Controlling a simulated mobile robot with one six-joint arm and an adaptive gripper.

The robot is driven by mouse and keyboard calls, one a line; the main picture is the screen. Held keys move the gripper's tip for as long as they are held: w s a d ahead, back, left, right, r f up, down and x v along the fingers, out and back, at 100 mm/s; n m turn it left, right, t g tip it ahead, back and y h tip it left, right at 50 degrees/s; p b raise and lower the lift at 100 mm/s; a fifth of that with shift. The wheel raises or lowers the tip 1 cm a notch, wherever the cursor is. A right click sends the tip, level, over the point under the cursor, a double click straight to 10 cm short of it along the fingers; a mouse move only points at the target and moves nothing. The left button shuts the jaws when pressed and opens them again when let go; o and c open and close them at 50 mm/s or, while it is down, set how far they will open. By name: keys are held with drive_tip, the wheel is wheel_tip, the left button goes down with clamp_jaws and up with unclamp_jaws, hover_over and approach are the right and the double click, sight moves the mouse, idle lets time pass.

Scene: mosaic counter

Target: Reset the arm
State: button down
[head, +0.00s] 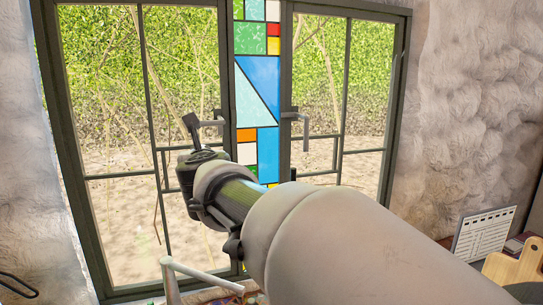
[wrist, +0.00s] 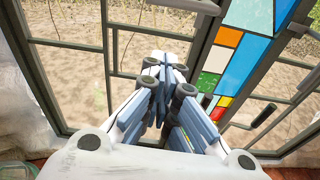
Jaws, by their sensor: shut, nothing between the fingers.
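My gripper (wrist: 165,68) shows in the middle of the wrist view, its fingers together and nothing between them. It points towards the glazed window doors (wrist: 75,70). In the head view my arm reaches from the lower right up to the middle, in front of the same window doors (head: 185,80). The gripper's fingers are mostly hidden there behind my wrist. I cannot tell how far the fingertips are from the glass.
A stained-glass strip (head: 258,85) stands between the two doors. Door handles (head: 295,117) stick out near the arm's end. A rough plaster wall (head: 460,110) is at right. A white printed card (head: 483,235) and a wooden board (head: 515,268) stand at lower right.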

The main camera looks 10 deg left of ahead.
drive_tip(key=s+d+f+n+g, duration=0.2)
drive_tip(key=s+d+f+n, duration=0.15)
drive_tip(key=d+n, duration=0.55)
drive_tip(key=s+d+f+n+g, duration=0.1)
drive_tip(key=s+d+f+n, duration=0.1)
drive_tip(key=s+d+n, duration=0.6)
drive_tip(key=s+d+f+n+g+h, duration=0.3)
drive_tip(key=s+d+f+n, duration=0.3)
drive_tip(key=s+d+f, duration=0.4)
drive_tip(key=s+d+f+n+g+h+b, duration=0.1)
drive_tip(key=s+d+f+n+g+h, duration=0.2)
drive_tip(key=s+d+f, duration=0.7)
drive_tip(key=d+f+n+h, duration=0.1)
drive_tip(key=d+n+h, duration=0.1)
drive_tip(key=d+n, duration=0.2)
drive_tip(key=shift+s+d+f+h, duration=0.2)
drive_tip(key=shift+d+f+h, duration=0.15)
drive_tip(key=shift+d, duration=1.35)
